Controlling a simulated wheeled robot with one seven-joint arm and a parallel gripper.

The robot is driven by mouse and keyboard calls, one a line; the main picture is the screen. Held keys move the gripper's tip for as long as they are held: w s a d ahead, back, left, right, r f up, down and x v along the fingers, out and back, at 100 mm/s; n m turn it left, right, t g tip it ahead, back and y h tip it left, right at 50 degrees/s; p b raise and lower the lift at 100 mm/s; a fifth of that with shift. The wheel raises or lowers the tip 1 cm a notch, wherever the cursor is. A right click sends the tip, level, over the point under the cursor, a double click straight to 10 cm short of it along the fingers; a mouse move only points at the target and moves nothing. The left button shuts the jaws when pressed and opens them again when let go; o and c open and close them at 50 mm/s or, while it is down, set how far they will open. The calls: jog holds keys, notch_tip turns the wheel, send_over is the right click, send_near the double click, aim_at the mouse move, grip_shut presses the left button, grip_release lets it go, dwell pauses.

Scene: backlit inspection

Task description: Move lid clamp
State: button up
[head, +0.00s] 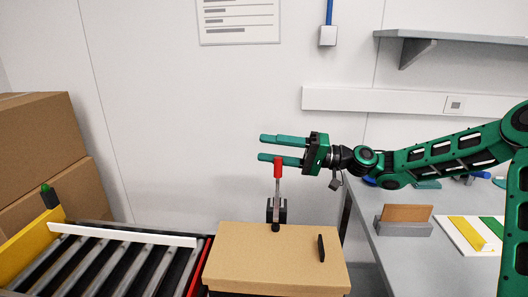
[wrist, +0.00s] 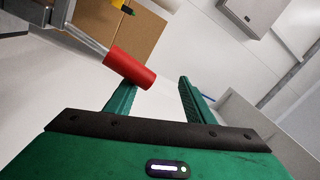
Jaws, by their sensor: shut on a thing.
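The lid clamp (head: 276,211) stands at the back edge of the tan box lid (head: 255,262). Its lever points up and ends in a red handle (head: 278,168). My gripper (head: 262,148) is at the top of this handle, with its fingers one above the other and pointing left. The gripper is shut on the red handle, though the fingers stand apart and the handle overlaps the lower finger. In the wrist view the red handle (wrist: 130,68) lies across the tip of the left finger, and its grey lever runs to the upper left.
A black upright piece (head: 321,248) stands on the lid's right part. A roller conveyor (head: 110,262) is left of the box, with cardboard boxes (head: 45,140) beyond. A grey bench (head: 400,250) at right holds a card in a holder (head: 404,222). A shelf (head: 450,37) hangs above.

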jog(key=shift+w+d+r, duration=0.1)
jog(key=shift+d, duration=1.35)
jog(key=shift+w+d, duration=0.1)
jog(key=shift+d, duration=1.35)
